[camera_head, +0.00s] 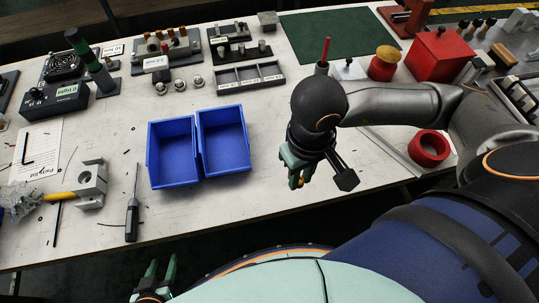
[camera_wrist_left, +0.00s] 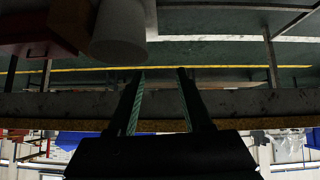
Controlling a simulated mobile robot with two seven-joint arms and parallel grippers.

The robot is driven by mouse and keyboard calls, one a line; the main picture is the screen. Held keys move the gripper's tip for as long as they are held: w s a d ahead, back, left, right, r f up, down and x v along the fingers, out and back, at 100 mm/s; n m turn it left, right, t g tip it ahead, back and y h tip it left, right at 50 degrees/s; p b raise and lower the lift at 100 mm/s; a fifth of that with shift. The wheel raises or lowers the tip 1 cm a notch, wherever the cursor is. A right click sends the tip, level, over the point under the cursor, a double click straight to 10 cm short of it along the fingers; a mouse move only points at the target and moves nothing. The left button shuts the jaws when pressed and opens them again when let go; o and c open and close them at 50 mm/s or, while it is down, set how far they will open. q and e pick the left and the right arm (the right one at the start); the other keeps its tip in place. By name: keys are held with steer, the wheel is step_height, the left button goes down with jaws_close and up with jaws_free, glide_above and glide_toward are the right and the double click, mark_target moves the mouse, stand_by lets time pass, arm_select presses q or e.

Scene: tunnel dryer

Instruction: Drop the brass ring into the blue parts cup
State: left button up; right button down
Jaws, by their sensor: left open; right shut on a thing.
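Two open blue parts cups stand side by side on the table, a left one (camera_head: 173,155) and a right one (camera_head: 223,140). Both look empty. My right gripper (camera_head: 298,184) is right of the cups, near the table's front edge, shut on a small brass-coloured piece (camera_head: 300,182), which I take as the brass ring. The fingers hide most of it. My left gripper (camera_head: 154,274) is open and empty, below and in front of the table edge. Its two fingers also show apart in the left wrist view (camera_wrist_left: 160,72).
A screwdriver (camera_head: 132,217) and a grey bracket (camera_head: 90,183) lie left of the cups. A grey divided tray (camera_head: 249,77) is behind them. A red ring-shaped part (camera_head: 429,148) and a red box (camera_head: 440,54) are at the right. The tabletop between cups and right gripper is clear.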

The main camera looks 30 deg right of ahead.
steer(key=w+f+b, duration=0.1)
steer(key=b, duration=0.3)
steer(key=shift+f, duration=0.15)
steer(key=w+f+p, duration=0.2)
steer(key=w, duration=0.4)
glide_above(269, 164)
steer(key=s, duration=0.1)
step_height(269, 164, down, 5)
steer(key=shift+s+r, duration=0.1)
steer(key=shift+w+f, duration=0.4)
steer(key=shift+f, duration=0.05)
step_height(269, 164, down, 3)
steer(key=shift+w+f, duration=0.15)
steer(key=shift+f, duration=0.05)
arm_select(q)
step_height(269, 164, down, 3)
steer(key=shift+w+d, duration=0.15)
